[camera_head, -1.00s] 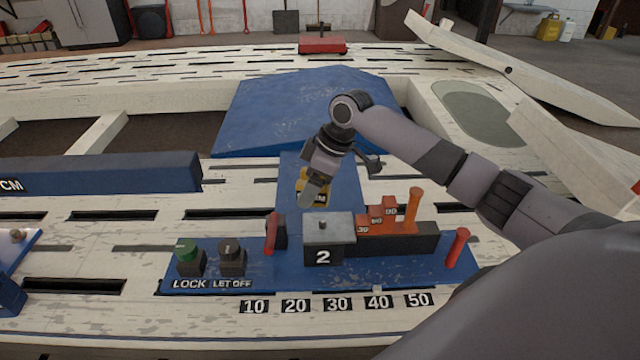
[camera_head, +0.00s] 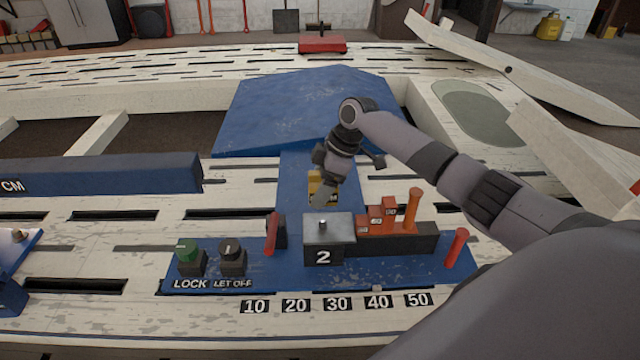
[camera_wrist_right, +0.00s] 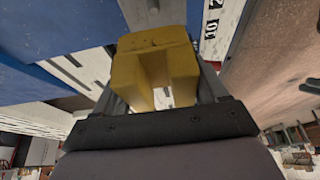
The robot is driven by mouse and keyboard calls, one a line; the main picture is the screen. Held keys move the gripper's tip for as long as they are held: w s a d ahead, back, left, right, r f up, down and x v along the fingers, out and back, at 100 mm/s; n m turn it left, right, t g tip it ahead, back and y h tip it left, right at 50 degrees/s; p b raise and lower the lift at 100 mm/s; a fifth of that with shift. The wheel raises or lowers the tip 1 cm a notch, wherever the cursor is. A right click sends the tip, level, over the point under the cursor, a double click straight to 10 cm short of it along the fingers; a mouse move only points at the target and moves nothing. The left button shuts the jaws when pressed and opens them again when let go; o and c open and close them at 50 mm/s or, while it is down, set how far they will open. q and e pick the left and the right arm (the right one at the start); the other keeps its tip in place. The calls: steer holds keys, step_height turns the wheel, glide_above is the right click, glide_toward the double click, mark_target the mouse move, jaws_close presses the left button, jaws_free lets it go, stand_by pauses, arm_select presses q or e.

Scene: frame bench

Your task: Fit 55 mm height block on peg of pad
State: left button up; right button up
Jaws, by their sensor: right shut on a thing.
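My right gripper (camera_head: 322,193) is shut on a yellow block (camera_head: 318,181). It holds the block behind the grey pad (camera_head: 323,254) marked 2; the gripper partly hides the block and its marking cannot be read. A short peg (camera_head: 323,224) stands upright on top of the pad, bare and apart from the block. In the right wrist view the yellow block (camera_wrist_right: 150,62) sits between the fingers, with a slot between two legs facing the camera. My left gripper is not in view.
Right of the pad stand orange numbered steps (camera_head: 377,217) and an orange post (camera_head: 412,210). A red lever (camera_head: 271,233) is close on its left, a red handle (camera_head: 457,247) further right. Green (camera_head: 187,251) and black (camera_head: 231,248) knobs are at left.

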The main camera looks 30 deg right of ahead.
steer(key=shift+r, duration=0.1)
steer(key=shift+f, duration=0.4)
steer(key=shift+f+b, duration=0.8)
steer(key=shift+f, duration=0.3)
steer(key=shift+f+b, duration=0.65)
steer(key=shift+f, duration=0.7)
arm_select(q)
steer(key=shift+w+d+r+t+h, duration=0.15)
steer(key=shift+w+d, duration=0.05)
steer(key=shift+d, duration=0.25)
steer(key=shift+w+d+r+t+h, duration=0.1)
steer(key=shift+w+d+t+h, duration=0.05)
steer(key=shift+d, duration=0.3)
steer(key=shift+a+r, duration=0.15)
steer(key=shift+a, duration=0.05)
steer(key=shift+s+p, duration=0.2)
steer(key=shift+p, duration=0.1)
